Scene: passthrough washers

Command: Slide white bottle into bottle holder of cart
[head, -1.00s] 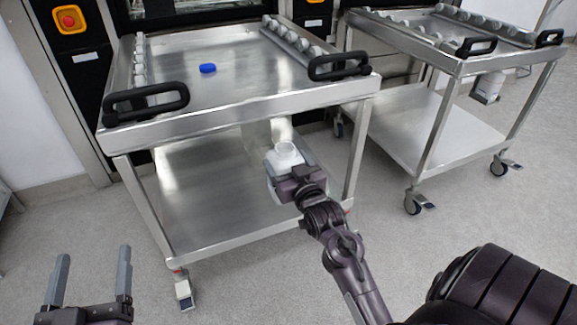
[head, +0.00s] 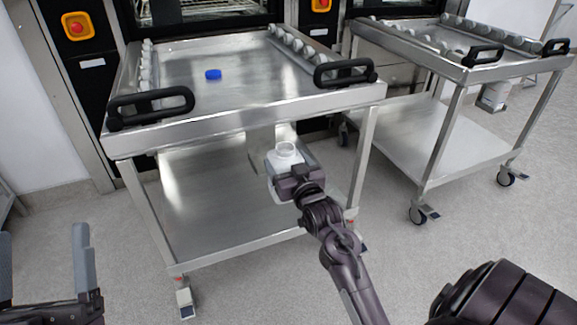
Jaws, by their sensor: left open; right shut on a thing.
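The white bottle (head: 286,152) is open-topped and upright, in front of the near cart (head: 250,125) and below its top edge. My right gripper (head: 291,175) is shut on the bottle, and the wrist hides much of its lower part. A metal bottle holder (head: 262,150) hangs under the cart's top, right behind and around the bottle. I cannot tell how far the bottle sits inside it. My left gripper (head: 42,240) is open and empty at the lower left, away from the cart.
A blue cap (head: 213,74) lies on the cart's top. Black handles (head: 345,73) stick out at its front corners. The floor in front is clear.

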